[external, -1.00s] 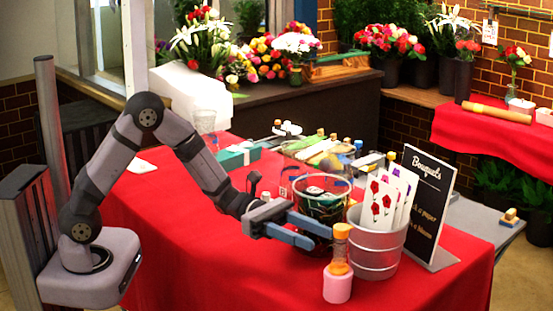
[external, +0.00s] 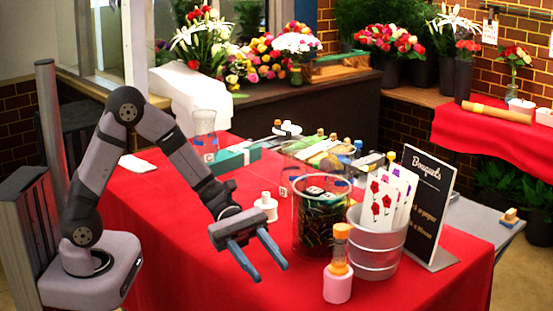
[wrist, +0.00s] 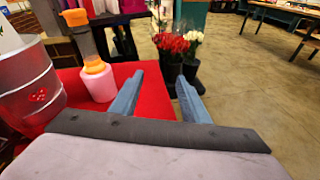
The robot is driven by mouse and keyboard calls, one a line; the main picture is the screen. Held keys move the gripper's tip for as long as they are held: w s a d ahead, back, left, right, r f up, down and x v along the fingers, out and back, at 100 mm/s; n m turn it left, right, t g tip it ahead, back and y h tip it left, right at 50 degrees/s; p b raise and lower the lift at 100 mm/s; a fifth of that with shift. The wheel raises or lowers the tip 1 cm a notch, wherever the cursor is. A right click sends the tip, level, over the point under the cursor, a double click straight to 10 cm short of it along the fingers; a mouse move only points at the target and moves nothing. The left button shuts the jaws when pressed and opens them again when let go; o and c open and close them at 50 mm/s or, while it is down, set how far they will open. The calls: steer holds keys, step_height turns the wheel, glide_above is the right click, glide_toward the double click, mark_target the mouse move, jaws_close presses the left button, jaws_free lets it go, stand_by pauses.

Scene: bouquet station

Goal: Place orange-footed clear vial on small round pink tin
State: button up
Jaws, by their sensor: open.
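The clear vial (external: 340,246) with its orange foot and orange cap stands upright on the small round pink tin (external: 337,288) near the table's front right. In the wrist view the vial (wrist: 83,42) and the pink tin (wrist: 99,85) show at the left, the vial resting on the tin. My gripper (external: 269,274) is open and empty, left of the tin and clear of it. Its blue fingers (wrist: 158,92) are spread in the wrist view with nothing between them.
A metal bucket (external: 374,262) with flower cards stands just behind the tin. A glass jar (external: 310,245) of dark contents is left of the bucket, and a small white bottle (external: 266,207) is behind my gripper. A Bouquets sign (external: 431,200) stands at right. The red table at left is clear.

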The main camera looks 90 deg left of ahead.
steer(key=s+d+f+m+g+y, duration=0.2)
steer(key=s+f+m+g, duration=0.35)
steer(key=s, duration=0.25)
steer(key=s+d+f+m+g+y, duration=0.2)
steer(key=s+f+m+g+y, duration=0.15)
steer(key=s+m, duration=0.4)
steer(key=s+a+f+m+y, duration=0.3)
steer(key=s+a+m+y, duration=0.2)
steer(key=a+m+y, duration=0.2)
steer(key=shift+s+a+m, duration=0.35)
steer(key=shift+a+m, duration=0.6)
steer(key=shift+m, duration=0.65)
step_height(320, 180, up, 4)
steer(key=p, duration=0.3)
steer(key=shift+f+p, duration=0.15)
steer(key=shift+p, duration=0.25)
